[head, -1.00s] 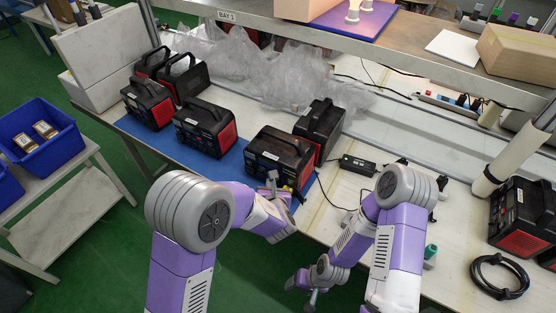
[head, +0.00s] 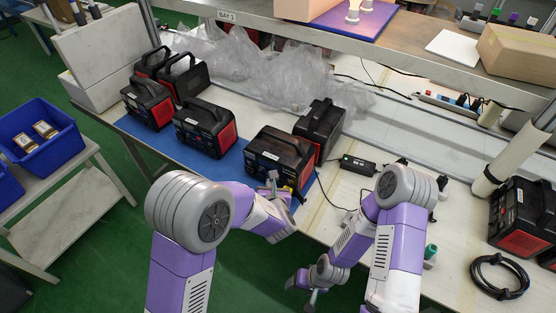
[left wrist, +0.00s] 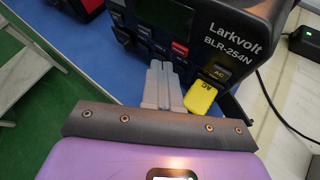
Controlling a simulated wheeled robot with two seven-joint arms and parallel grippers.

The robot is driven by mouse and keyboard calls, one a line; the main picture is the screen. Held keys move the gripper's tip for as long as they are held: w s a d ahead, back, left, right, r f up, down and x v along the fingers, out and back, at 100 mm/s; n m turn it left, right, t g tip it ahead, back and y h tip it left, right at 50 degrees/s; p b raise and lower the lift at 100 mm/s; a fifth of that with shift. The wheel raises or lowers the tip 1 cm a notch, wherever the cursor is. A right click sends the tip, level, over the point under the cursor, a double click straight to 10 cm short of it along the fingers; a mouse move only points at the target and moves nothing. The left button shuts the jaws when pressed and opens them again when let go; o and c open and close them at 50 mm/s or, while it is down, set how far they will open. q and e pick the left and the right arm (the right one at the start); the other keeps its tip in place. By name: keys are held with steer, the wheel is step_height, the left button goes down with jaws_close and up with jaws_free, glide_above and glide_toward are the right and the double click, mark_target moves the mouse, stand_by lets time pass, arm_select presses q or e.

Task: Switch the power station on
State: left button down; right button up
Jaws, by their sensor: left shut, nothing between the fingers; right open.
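The black power station (head: 276,154) with red ends and a top handle stands on a blue mat (head: 236,160). The left wrist view shows its front panel (left wrist: 208,14), marked Larkvolt BLR-254N, with a dark screen (left wrist: 168,17), a row of buttons, a red button (left wrist: 180,49) and an AC button (left wrist: 219,72). A yellow tag (left wrist: 201,98) hangs by the lower panel. My left gripper (head: 273,177) is shut and empty, its fingertips (left wrist: 161,66) at the lower panel by the buttons; I cannot tell whether they touch. My right gripper (head: 312,299) is open, low before the bench.
Several similar power stations stand nearby, one (head: 320,131) close behind to the right. A black adapter (head: 358,165) with a cable lies right of the mat. A coiled black cable (head: 499,276) lies at the right. Clear plastic wrap (head: 270,75) lies behind. A shelf runs above.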

stand_by(0.4)
arm_select(q)
steer(key=shift+w+d, duration=0.3)
steer(key=shift+w, duration=0.05)
steer(key=shift+w+d, duration=0.2)
steer(key=shift+w, duration=0.1)
stand_by(0.7)
steer(key=shift+s+a+b, duration=0.45)
steer(key=shift+s+b, duration=0.15)
steer(key=shift+s, duration=0.1)
steer(key=shift+s+a, duration=0.3)
steer(key=shift+s, duration=0.05)
steer(key=s+a+b, duration=0.1)
steer(key=s, duration=0.1)
steer(key=s+a+b, duration=0.1)
steer(key=s+a, duration=0.1)
steer(key=shift+s, duration=0.1)
